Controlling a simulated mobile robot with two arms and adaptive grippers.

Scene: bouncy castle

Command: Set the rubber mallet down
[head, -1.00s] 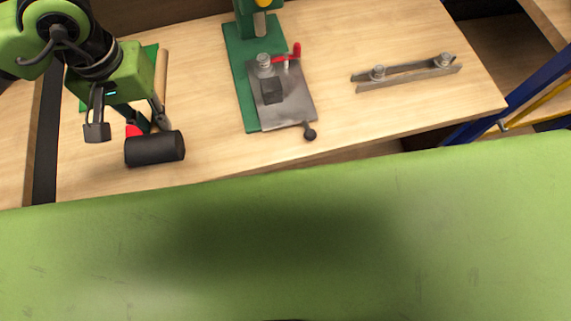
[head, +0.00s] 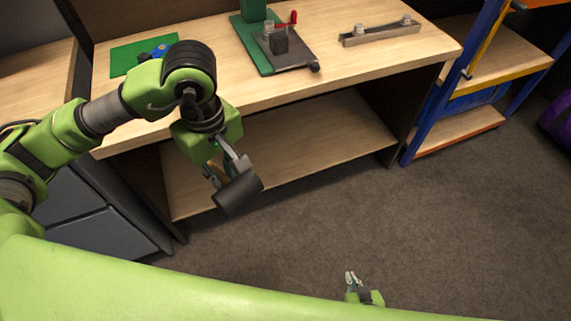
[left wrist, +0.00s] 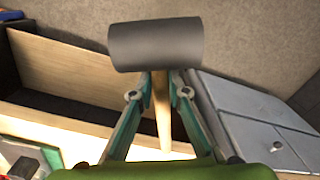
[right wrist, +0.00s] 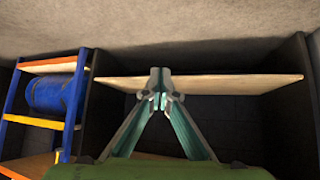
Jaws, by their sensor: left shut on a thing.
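The rubber mallet has a dark cylindrical head (head: 238,193) and a pale wooden handle (left wrist: 161,112). My left gripper (head: 228,172) is shut on the handle just below the head. It holds the mallet in the air in front of the workbench (head: 345,63), with the lower shelf behind it in the head view. In the left wrist view the mallet head (left wrist: 155,43) lies across, beyond the fingertips. My right gripper (head: 351,280) is low at the bottom of the head view, its fingertips together and empty in the right wrist view (right wrist: 160,80).
A green mat (head: 125,60) with a small blue item (head: 158,51) lies on the bench's left. A green-based press (head: 275,58) and a metal bar fixture (head: 380,32) stand farther right. The lower shelf (head: 330,130) looks bare. A blue-framed rack (head: 432,110) stands right.

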